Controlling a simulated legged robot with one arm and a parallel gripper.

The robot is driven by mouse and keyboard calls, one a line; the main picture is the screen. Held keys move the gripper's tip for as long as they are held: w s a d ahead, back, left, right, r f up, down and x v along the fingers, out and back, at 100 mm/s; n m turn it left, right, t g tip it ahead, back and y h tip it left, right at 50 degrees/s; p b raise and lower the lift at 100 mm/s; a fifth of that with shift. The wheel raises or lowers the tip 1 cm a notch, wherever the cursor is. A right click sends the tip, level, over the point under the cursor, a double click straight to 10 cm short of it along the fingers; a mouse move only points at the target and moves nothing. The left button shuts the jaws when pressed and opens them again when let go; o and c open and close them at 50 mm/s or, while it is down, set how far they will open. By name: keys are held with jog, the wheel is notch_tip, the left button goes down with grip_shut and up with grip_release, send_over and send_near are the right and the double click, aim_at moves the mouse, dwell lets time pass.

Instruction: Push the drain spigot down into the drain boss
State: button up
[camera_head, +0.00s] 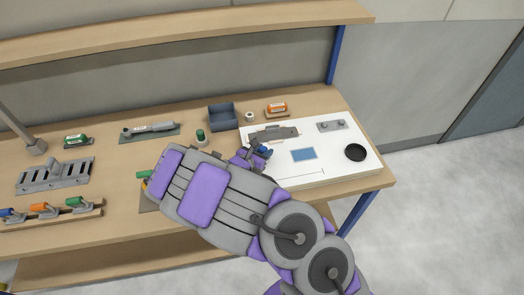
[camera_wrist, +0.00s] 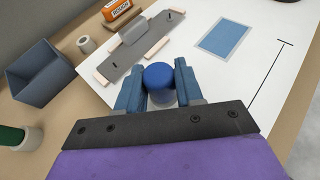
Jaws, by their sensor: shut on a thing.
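My gripper (camera_wrist: 160,84) has its two blue-grey fingers on either side of a short cylinder with a round blue top (camera_wrist: 158,75), which I take to be the drain spigot. In the head view my gripper (camera_head: 260,153) is over the left part of the white panel (camera_head: 327,172), partly hidden by my arm. The spigot's lower end is hidden, so I cannot tell whether it touches anything. No drain boss can be clearly made out; it may be under the spigot.
On the panel are a grey plate with pale end blocks (camera_wrist: 135,48), a blue rectangle (camera_head: 303,154), a black ring (camera_head: 355,152) and a grey plate with two knobs (camera_head: 332,125). A dark bin (camera_head: 222,117), an orange-labelled box (camera_head: 276,109) and a green-topped cylinder (camera_head: 201,136) stand nearby.

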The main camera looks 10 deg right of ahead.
jog(key=shift+f, duration=0.15)
jog(key=o, duration=1.1)
jog(key=shift+p+v, duration=2.35)
jog(key=shift+v, duration=1.7)
jog(key=shift+d, duration=0.1)
